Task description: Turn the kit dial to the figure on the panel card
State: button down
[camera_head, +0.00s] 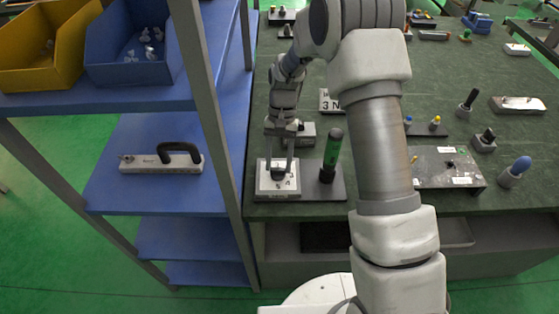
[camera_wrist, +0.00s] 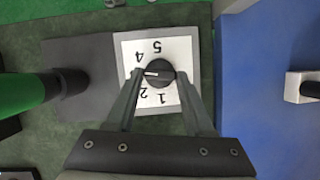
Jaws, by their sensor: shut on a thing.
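The kit dial is a black round knob (camera_wrist: 160,81) on a white number plate (camera_wrist: 185,50), at the near left corner of the bench. My gripper (camera_wrist: 159,74) is shut on the knob, one finger on each side. The knob's white mark points left in the wrist view, between the 4 and the 2. The figure there is hidden by a finger. The 5, 4, 2 and 1 show. In the head view the plate (camera_head: 278,191) is partly covered by my gripper (camera_head: 280,172). The panel card (camera_head: 327,101) shows a 3 and an N; my arm may cover more of it.
A green-and-black cylinder (camera_head: 333,150) stands upright beside the plate and also shows in the wrist view (camera_wrist: 20,92). A small grey box (camera_head: 308,128) is behind. A blue shelf (camera_head: 120,180) holds a black-handled part (camera_head: 160,162). Several tools lie on the bench's right.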

jog(key=shift+n+h, duration=0.4)
jog(key=shift+n, duration=0.5)
jog(key=shift+a, duration=0.1)
jog(key=shift+c, duration=1.4)
grip_release()
jog(key=v, duration=1.7)
jog(key=shift+w+r+p, duration=0.15)
jog(key=shift+r+p, duration=0.05)
jog(key=shift+p, duration=0.2)
